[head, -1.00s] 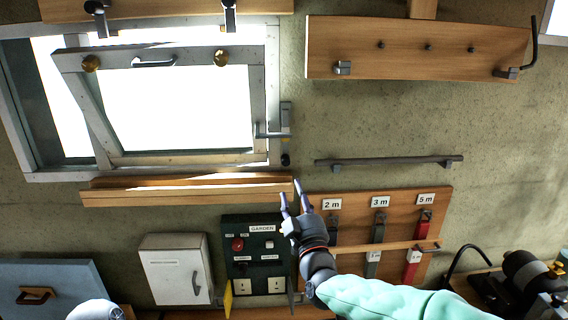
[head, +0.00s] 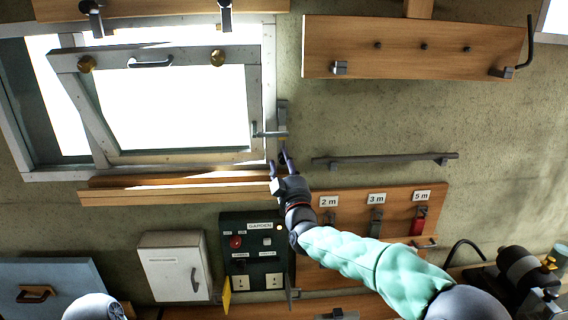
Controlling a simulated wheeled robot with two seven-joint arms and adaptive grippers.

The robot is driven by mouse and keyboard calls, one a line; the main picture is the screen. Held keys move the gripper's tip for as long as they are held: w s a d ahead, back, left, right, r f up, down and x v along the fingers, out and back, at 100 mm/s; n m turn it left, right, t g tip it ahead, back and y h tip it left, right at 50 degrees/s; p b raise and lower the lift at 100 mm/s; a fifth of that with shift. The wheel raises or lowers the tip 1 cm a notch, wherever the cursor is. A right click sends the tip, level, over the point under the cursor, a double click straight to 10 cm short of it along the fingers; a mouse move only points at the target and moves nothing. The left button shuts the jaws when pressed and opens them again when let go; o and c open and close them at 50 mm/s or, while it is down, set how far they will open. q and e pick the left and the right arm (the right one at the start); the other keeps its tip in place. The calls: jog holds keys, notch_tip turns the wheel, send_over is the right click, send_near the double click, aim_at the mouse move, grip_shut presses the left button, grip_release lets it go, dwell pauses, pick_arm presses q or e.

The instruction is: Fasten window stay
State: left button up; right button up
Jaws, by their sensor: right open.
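The window sash (head: 152,158) has a pale grey frame and stands tilted in its outer frame (head: 269,75), with a handle (head: 150,61) and two brass knobs on its upper rail. The grey window stay (head: 268,133) sits at the sash's right side, on a bracket (head: 282,112) fixed to the wall beside the frame. My right gripper (head: 279,164) is open and empty, just below the stay and bracket, with its fingers pointing up. I cannot tell if a finger touches anything. My left gripper is not in view.
A wooden sill (head: 180,194) runs under the window, left of my right gripper. A dark rail (head: 385,159) is on the wall to the right. Below are a dark switch panel (head: 252,256), a white cabinet (head: 174,268) and a board of hanging straps (head: 350,200).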

jog(key=shift+c, duration=0.3)
grip_shut()
jog(key=s+r+g+p, duration=0.3)
jog(key=s+g+p, duration=0.2)
jog(key=p, duration=1.1)
jog(key=shift+s+r+m+g+h, duration=0.3)
jog(key=shift+s+m+h, duration=0.1)
jog(key=shift+s, duration=0.1)
jog(key=shift+f, duration=0.1)
